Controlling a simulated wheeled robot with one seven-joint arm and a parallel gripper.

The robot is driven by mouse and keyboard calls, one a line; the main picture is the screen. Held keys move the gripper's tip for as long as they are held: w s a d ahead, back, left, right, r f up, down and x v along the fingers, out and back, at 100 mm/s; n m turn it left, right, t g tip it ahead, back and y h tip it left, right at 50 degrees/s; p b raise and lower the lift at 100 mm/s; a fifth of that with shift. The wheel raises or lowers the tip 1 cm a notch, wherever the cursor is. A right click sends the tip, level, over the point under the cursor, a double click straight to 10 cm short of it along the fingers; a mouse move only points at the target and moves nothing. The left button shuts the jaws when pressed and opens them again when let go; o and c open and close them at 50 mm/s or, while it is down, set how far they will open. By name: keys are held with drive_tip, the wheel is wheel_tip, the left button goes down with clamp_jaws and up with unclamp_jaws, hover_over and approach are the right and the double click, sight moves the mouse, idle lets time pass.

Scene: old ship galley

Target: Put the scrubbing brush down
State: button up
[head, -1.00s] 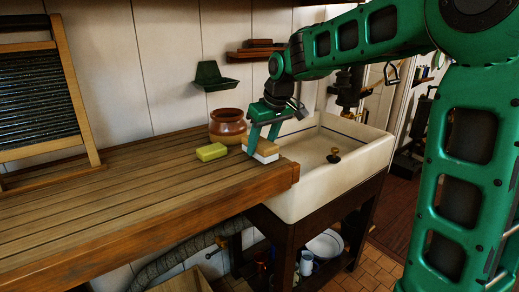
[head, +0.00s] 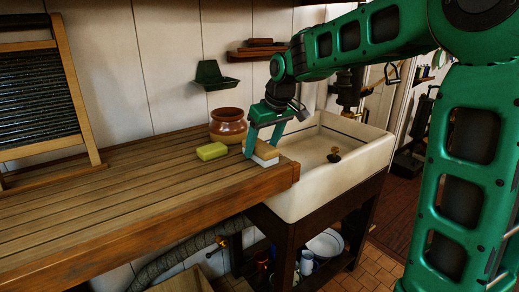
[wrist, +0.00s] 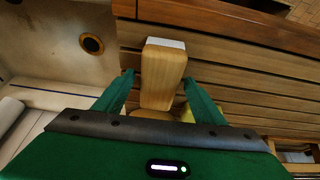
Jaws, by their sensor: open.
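The scrubbing brush (head: 266,160), with a wooden back and white bristles, rests on the wooden counter (head: 130,195) near its right end, beside the sink. In the wrist view the brush (wrist: 163,75) lies lengthwise between the two green fingers. My gripper (wrist: 158,78) is open around it, with a gap showing on each side. In the head view my gripper (head: 264,142) still straddles the brush from above, and its fingers hide part of it.
A yellow-green soap or sponge block (head: 211,151) lies just left of the brush. A brown pot (head: 228,126) stands behind. The white sink (head: 335,175) adjoins on the right. A washboard (head: 40,90) leans at the left; the counter's middle is clear.

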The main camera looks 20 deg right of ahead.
drive_tip(key=v, duration=1.1)
drive_tip(key=s+d+f+m+g+h, duration=0.1)
drive_tip(key=s+d+f+m, duration=0.2)
drive_tip(key=s+d+f, duration=0.45)
drive_tip(key=s+d+f+m+g, duration=0.1)
drive_tip(key=s+d+f+m, duration=0.3)
drive_tip(key=s, duration=0.6)
drive_tip(key=s+d+f+m+g, duration=0.1)
drive_tip(key=s+f, duration=0.3)
drive_tip(key=s, duration=0.4)
drive_tip(key=s+d+f+m+g, duration=0.1)
drive_tip(key=s+d+f+m, duration=0.1)
drive_tip(key=s, duration=0.7)
wheel_tip(320, 180, down, 3)
drive_tip(key=shift+d+r, duration=0.2)
drive_tip(key=shift+d, duration=0.25)
drive_tip(key=shift+w+f, duration=0.2)
drive_tip(key=shift+w, duration=0.45)
drive_tip(key=shift+o, duration=0.2)
